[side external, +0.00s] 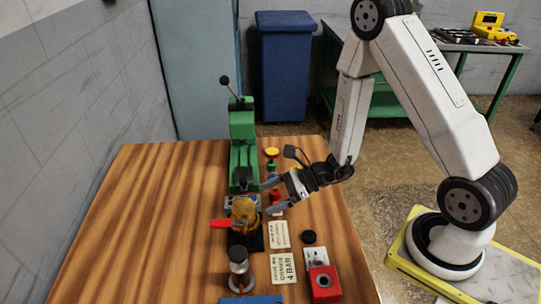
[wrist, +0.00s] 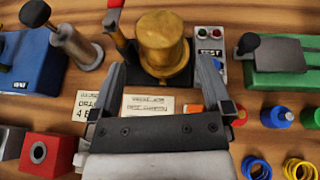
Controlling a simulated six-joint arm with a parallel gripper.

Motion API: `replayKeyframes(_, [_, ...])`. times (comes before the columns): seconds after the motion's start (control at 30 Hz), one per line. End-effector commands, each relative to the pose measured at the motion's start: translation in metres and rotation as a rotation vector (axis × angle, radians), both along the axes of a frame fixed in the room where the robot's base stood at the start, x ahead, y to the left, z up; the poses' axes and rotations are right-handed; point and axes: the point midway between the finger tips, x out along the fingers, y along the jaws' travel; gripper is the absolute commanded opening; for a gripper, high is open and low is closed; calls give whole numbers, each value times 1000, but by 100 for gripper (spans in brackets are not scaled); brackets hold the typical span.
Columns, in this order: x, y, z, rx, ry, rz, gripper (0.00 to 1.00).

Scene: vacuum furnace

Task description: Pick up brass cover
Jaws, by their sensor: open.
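The brass cover (side external: 243,210) is a gold-coloured, stepped round piece standing upright on a dark base near the middle of the wooden table. In the wrist view the brass cover (wrist: 162,45) is at the top centre, with a wide flange below a narrower top. My gripper (side external: 270,198) is to the right of the cover in the side view, tilted toward it. In the wrist view my gripper (wrist: 160,75) has its fingers apart, one on each side of the cover's lower part. Nothing is held. Whether the fingers touch the cover cannot be told.
A red handle (side external: 222,223) sticks out left of the cover. A green press (side external: 243,150) stands behind it, and a metal cylinder (side external: 239,262) in front. A red block (side external: 323,283), label cards (side external: 283,268) and small coloured parts lie on the right. The table's left side is clear.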

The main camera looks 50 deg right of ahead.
Motion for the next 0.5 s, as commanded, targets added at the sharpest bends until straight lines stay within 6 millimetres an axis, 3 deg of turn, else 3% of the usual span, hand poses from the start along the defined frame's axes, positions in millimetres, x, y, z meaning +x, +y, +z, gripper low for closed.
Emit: replayKeyframes(0.5, [13,17,-9,-1,0,2,100])
